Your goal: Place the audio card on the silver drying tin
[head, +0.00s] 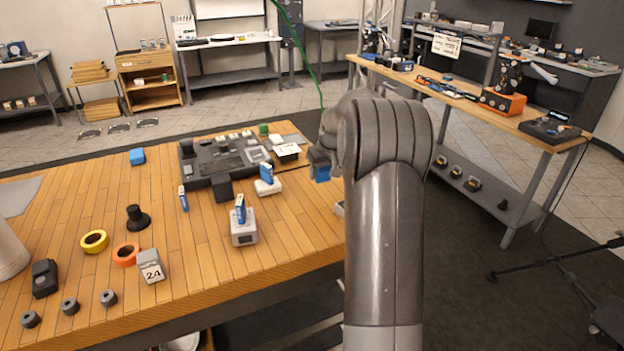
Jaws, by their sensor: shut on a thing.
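I cannot tell for sure which thing is the silver drying tin. A pale silver thing (338,208) shows only its left edge beside my arm, below the gripper; the rest is hidden. Whether the blue thing touches anything below cannot be told.
A grey box (243,233) and a white stand (267,187) each bear a blue-and-white card. A dark mixer-like console (222,158) lies behind. Tape rolls (95,241), a calendar block (151,266) and a black knob (137,217) stand left. The table's front middle is clear.

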